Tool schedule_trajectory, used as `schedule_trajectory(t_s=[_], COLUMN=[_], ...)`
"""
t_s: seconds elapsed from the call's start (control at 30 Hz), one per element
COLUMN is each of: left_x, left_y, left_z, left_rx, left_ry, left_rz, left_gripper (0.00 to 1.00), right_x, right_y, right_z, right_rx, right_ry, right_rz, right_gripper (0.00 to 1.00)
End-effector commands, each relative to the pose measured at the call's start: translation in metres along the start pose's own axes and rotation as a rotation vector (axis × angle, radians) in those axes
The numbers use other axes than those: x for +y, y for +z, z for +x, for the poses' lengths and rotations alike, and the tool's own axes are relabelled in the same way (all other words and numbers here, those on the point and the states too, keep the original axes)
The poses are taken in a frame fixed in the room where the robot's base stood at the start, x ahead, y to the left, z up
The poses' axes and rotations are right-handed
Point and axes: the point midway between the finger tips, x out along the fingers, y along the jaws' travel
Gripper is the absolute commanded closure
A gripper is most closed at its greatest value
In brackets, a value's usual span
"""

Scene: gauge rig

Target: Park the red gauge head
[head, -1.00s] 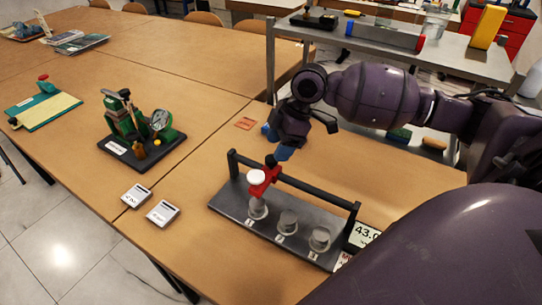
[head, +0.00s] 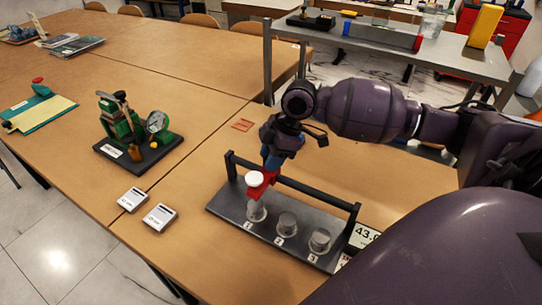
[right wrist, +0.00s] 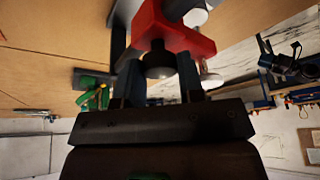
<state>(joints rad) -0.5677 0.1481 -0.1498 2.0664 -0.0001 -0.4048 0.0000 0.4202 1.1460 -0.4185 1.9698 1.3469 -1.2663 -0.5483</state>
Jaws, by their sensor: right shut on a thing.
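The red gauge head (head: 264,184), with a white disc on its front, sits on the dark rail of the gauge rig (head: 222,205), near its left end. It is over the round grey block marked 1 (head: 256,212); whether it touches that block I cannot tell. My right gripper (head: 271,164) reaches down from behind, its blue fingers shut on the gauge head's dark knob. In the right wrist view the fingers flank the round black knob (right wrist: 159,66) below the red body (right wrist: 172,32). My left gripper is not in view.
Grey blocks 2 (head: 287,224) and 3 (head: 320,241) stand on the rig's base. A display (head: 365,235) reading about 43 is at its right end. A green device with a dial (head: 157,123) stands farther left.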

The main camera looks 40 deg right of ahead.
Motion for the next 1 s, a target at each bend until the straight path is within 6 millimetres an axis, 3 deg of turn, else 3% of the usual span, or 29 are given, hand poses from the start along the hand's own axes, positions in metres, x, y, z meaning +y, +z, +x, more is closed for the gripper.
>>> schedule_trajectory(t_s=[0.1, 0.27, 0.8, 1.0], left_x=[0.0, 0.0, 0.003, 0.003], left_y=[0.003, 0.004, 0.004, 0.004], left_z=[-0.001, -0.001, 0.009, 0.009], left_rx=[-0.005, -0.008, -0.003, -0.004], left_ry=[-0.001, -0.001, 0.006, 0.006], left_rz=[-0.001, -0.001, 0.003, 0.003], left_gripper=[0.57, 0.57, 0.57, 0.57], right_x=[0.0, 0.003, 0.06, 0.068], right_y=[0.0, -0.002, -0.054, -0.062], right_z=[0.0, 0.001, 0.024, 0.026], right_rx=[0.0, 0.0, 0.002, 0.0], right_ry=[0.0, 0.0, 0.001, 0.002], right_rz=[0.0, 0.0, 0.002, 0.001], right_gripper=[1.0, 1.0, 1.0, 1.0])
